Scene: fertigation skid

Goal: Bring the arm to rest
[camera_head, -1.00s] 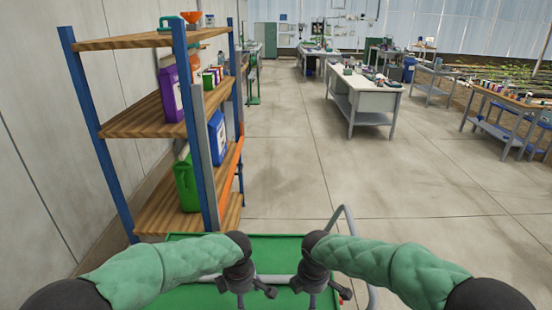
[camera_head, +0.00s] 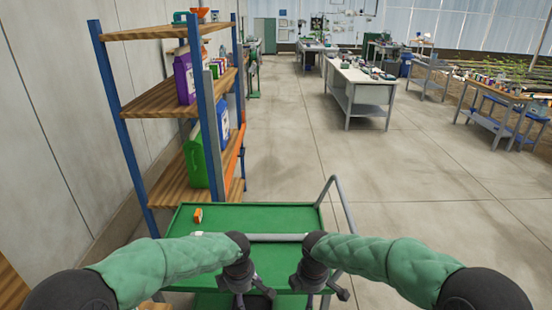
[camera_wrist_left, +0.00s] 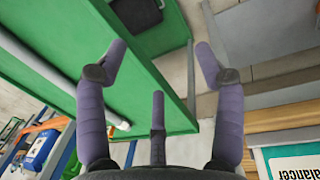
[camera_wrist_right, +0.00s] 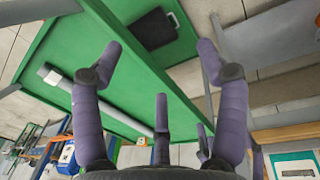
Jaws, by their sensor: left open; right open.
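My left gripper (camera_head: 245,292) and right gripper (camera_head: 325,285) hang side by side at the near edge of a green cart (camera_head: 262,217). Both forearms wear green padded sleeves. In the left wrist view the left gripper (camera_wrist_left: 160,55) has its purple fingers spread with nothing between them. In the right wrist view the right gripper (camera_wrist_right: 160,50) is likewise spread and empty. Green cart surfaces show beyond the fingers in both wrist views.
A grey pipe (camera_head: 265,238) and a small orange item (camera_head: 198,215) lie on the cart. A blue-post shelf (camera_head: 150,100) with bottles and jugs stands at left. A white workbench (camera_head: 362,80) stands farther back. The floor right of the cart is clear.

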